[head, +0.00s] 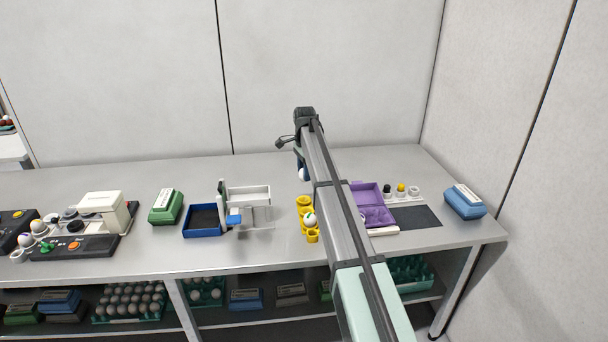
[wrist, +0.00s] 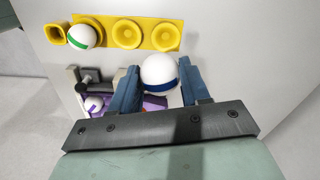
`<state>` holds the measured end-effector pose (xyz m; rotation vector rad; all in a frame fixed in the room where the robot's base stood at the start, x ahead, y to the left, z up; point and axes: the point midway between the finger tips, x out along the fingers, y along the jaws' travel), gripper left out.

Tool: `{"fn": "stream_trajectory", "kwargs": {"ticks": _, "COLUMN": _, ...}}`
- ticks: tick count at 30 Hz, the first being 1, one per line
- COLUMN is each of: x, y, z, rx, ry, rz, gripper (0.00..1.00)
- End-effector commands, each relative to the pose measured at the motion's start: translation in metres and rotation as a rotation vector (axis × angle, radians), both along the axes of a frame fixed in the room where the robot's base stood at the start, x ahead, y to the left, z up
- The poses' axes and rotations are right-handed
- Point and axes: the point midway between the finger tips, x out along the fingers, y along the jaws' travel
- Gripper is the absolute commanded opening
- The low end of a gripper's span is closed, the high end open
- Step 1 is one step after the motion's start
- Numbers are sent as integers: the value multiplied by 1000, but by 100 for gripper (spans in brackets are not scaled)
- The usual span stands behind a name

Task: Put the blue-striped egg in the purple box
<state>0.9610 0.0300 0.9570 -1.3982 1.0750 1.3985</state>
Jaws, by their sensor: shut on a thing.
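My gripper (wrist: 162,88) is shut on the blue-striped egg (wrist: 159,70), a white egg with a dark blue band, seen between its two blue fingers in the wrist view. In the head view the egg (head: 303,175) shows below the end of my arm, held above the table near the back. The purple box (head: 377,216) stands open on the table to the right of my arm, its lid raised at the back. My arm hides its left part. In the wrist view a bit of the purple box (wrist: 155,103) shows behind the fingers.
A yellow holder (head: 303,201) with a green-striped egg (head: 309,219) stands left of my arm. A dark mat (head: 416,216), small cups (head: 414,192) and a blue carton (head: 464,202) lie to the right. A blue tray (head: 202,234) and green carton (head: 166,206) stand left.

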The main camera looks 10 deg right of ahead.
Motion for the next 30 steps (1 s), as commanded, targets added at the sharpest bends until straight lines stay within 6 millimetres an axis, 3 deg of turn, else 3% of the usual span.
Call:
{"fn": "stream_trajectory", "kwargs": {"ticks": 8, "x": -52, "y": -3, "z": 6, "rx": -1, "ry": -1, "rz": 385, "gripper": 35}}
{"fn": "stream_trajectory", "kwargs": {"ticks": 18, "x": -164, "y": -14, "z": 30, "rx": -1, "ry": -2, "rz": 846, "gripper": 35}}
{"fn": "stream_trajectory", "kwargs": {"ticks": 27, "x": -239, "y": -35, "z": 51, "rx": 0, "ry": -1, "rz": 991, "gripper": 35}}
{"fn": "stream_trajectory", "kwargs": {"ticks": 30, "x": -246, "y": -55, "z": 53, "rx": 0, "ry": -1, "rz": 970, "gripper": 35}}
